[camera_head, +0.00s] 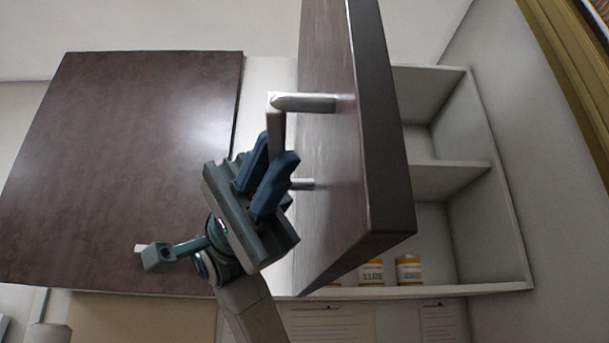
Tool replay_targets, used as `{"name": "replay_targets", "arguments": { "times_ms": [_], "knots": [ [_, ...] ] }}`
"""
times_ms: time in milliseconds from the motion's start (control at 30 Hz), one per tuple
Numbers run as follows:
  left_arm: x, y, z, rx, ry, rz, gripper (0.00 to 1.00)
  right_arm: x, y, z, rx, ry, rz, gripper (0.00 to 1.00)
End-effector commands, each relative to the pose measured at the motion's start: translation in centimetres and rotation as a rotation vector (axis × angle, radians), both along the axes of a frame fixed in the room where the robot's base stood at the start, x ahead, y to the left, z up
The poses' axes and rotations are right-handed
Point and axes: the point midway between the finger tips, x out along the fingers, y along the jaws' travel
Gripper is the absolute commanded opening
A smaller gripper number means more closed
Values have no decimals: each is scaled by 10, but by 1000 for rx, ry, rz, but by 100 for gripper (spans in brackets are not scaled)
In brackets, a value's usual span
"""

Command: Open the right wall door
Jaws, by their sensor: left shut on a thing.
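The right wall door (335,190) is dark brown and stands swung open, its edge toward me. Its silver bar handle (305,103) sits on the door's left-facing side. My left gripper (275,160) has its blue fingers shut on the upright bar of the handle. The fingers hide the lower part of the bar. My right gripper is not in view.
The left wall door (120,170) is closed. Behind the open door, white cabinet shelves (455,168) show, with orange-and-white jars (408,270) on the bottom shelf. A wooden frame (570,70) is at the upper right. Papers (330,322) hang below the cabinet.

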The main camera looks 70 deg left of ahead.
Motion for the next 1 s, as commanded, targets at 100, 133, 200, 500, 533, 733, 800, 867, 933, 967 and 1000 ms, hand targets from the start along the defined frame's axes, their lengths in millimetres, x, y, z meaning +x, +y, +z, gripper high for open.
{"name": "replay_targets", "arguments": {
  "times_ms": [100,133,200,500,533,733,800,867,933,967,1000],
  "knots": [
    [-1,1,1,-3,0,-3,0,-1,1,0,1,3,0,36],
    [-1,1,1,-3,0,-3,0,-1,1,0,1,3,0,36],
    [-1,1,2,-3,0,-3,0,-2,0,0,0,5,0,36],
    [0,1,2,-3,0,-2,33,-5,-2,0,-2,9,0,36],
    [0,1,2,-3,0,-2,33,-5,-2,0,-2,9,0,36],
    [0,1,1,-3,1,-2,33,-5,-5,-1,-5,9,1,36],
    [0,4,-1,-3,2,-1,33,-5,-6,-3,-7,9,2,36],
    [0,9,-3,-4,2,0,33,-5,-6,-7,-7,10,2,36],
    [0,18,-6,-6,3,1,33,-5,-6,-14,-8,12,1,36],
    [-1,23,-8,-5,3,0,33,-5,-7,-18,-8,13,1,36],
    [-1,32,-11,-7,2,1,33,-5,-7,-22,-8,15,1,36]
  ]
}}
